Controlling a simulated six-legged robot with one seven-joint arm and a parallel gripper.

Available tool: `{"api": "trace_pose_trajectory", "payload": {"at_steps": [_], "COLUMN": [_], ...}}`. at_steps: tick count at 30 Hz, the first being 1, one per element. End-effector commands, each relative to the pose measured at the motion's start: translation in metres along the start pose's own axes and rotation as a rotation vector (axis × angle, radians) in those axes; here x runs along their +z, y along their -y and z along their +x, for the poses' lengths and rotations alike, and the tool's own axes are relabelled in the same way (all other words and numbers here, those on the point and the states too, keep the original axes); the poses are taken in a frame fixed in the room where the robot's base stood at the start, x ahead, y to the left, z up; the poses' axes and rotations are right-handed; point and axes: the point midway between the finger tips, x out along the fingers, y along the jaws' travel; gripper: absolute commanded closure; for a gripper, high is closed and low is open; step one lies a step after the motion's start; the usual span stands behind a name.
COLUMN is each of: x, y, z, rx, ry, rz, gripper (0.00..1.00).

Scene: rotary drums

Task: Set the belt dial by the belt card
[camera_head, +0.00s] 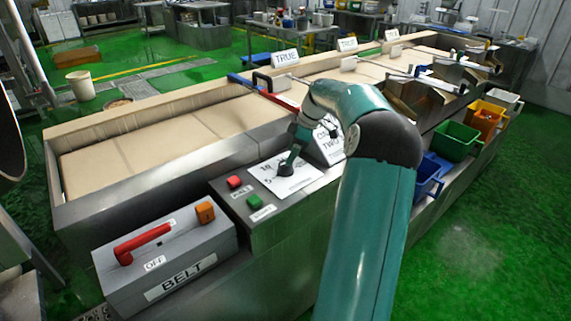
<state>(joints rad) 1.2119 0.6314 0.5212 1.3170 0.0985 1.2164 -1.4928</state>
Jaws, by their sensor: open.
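The belt dial's white plate (270,184) lies on the grey control panel, with the printed numbers 10 and 5 showing at its left. My gripper (287,166) is open and points down over the middle of this plate. Its dark tips and the dial's knob run together, so I cannot tell whether they touch. The belt card (330,143) stands just behind the plate, on a dark stand. My teal arm covers part of it; the word TWO partly shows. The dial's right side is also hidden.
On the panel are a red button (234,182) and a green button (253,202). At front left, a grey BELT box (178,266) has a red lever marked OFF. The belt (150,150) runs behind. Blue (428,172) and green (457,141) bins hang at right.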

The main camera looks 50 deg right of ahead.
Motion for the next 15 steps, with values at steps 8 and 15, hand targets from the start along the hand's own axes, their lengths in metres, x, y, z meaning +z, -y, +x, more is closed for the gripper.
{"api": "trace_pose_trajectory", "payload": {"at_steps": [8,15], "x": [0.000,0.000], "y": [0.000,0.000], "z": [0.047,0.058], "rx": [-0.001,0.002], "ry": [-0.001,0.000], "rz": [0.001,0.001], "gripper": [0.36,0.36]}}
